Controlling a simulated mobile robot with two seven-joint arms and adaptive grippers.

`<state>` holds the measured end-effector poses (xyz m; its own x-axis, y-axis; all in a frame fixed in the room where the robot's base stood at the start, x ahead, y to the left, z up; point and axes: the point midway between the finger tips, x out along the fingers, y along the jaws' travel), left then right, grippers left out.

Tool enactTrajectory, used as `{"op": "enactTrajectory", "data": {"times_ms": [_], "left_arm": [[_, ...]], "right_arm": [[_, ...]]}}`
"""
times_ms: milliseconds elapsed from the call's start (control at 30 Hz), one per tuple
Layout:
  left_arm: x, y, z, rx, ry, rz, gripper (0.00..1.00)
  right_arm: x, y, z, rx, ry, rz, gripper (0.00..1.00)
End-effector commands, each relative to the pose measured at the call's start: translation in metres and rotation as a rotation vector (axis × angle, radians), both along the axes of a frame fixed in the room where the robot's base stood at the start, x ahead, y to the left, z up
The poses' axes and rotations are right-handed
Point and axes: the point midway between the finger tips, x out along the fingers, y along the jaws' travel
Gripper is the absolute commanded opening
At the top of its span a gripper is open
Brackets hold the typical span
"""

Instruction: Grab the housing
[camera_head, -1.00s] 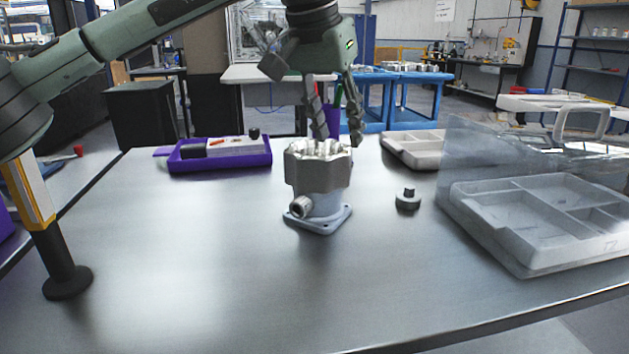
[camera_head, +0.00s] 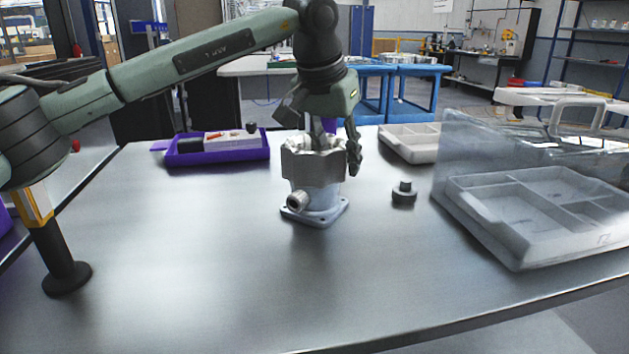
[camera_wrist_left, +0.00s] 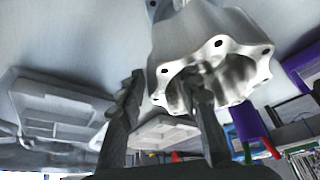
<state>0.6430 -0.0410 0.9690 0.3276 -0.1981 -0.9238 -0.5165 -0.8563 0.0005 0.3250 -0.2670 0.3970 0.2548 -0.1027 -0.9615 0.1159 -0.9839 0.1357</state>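The housing (camera_head: 313,167) is a silver, lobed, open-topped casting. It stands upright on a pale blue-grey flanged base (camera_head: 322,207) in the middle of the table, with a short round fitting at its lower left. My left gripper (camera_head: 341,150) is right over it, pointing down. One finger goes into the housing's open top and its tip is hidden there; the other hangs outside along the right side. In the left wrist view the gripper (camera_wrist_left: 163,82) is open, with the housing's rim (camera_wrist_left: 225,45) by the inner finger and a gap to the outer one. My right gripper is out of view.
A small dark knobbed part (camera_head: 404,194) lies right of the base. A clear-lidded grey case (camera_head: 480,228) stands at the right, a pale tray (camera_head: 400,152) behind. A purple tray (camera_head: 222,160) is at the back left. The front of the table (camera_head: 200,290) is clear.

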Motion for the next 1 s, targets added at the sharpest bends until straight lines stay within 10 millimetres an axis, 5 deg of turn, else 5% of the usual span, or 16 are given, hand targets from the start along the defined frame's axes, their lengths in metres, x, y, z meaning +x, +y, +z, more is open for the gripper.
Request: {"op": "enactTrajectory", "data": {"times_ms": [233,1000], "left_arm": [[0.000,0.000,0.000,0.000,0.000,0.000,0.00],[0.001,0.000,0.011,-0.002,-0.006,0.000,0.00]], "right_arm": [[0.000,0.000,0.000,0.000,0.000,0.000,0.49],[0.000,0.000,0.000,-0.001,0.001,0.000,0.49]]}}
